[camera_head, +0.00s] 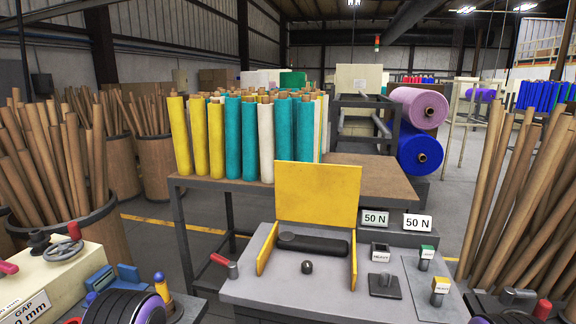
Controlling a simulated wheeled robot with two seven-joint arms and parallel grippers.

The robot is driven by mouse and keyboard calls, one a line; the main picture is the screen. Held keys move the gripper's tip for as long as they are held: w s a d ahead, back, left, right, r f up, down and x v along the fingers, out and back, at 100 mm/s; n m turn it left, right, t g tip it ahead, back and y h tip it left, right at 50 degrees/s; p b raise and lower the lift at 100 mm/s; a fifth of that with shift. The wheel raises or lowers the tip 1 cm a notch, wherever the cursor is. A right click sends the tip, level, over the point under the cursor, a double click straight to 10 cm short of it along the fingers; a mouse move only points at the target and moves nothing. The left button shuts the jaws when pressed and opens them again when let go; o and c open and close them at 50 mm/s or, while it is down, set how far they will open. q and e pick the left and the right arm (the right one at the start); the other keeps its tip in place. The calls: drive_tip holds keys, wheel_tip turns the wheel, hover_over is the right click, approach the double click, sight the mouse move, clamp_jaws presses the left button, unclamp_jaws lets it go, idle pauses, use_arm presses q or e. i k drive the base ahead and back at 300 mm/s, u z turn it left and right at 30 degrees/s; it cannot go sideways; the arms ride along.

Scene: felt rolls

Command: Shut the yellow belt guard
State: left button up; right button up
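The yellow belt guard (318,195) stands open on the grey machine top in the lower middle. Its flat panel is raised upright at the back. Two narrow yellow side walls, left (266,250) and right (354,260), run forward from it. A black belt-like part (312,245) lies exposed between the side walls. A small dark knob (307,267) stands in front of the belt part. Neither of my grippers shows in the head view.
A red-handled lever (222,264) is left of the guard. Small switch posts (441,287) and a dark block (384,284) stand to its right. Signs reading 50 N (375,219) are behind right. A table (385,180) with upright coloured rolls (250,140) stands behind.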

sight(322, 193)
drive_tip(key=z, duration=0.05)
drive_tip(key=i, duration=1.05)
drive_tip(key=z, duration=0.1)
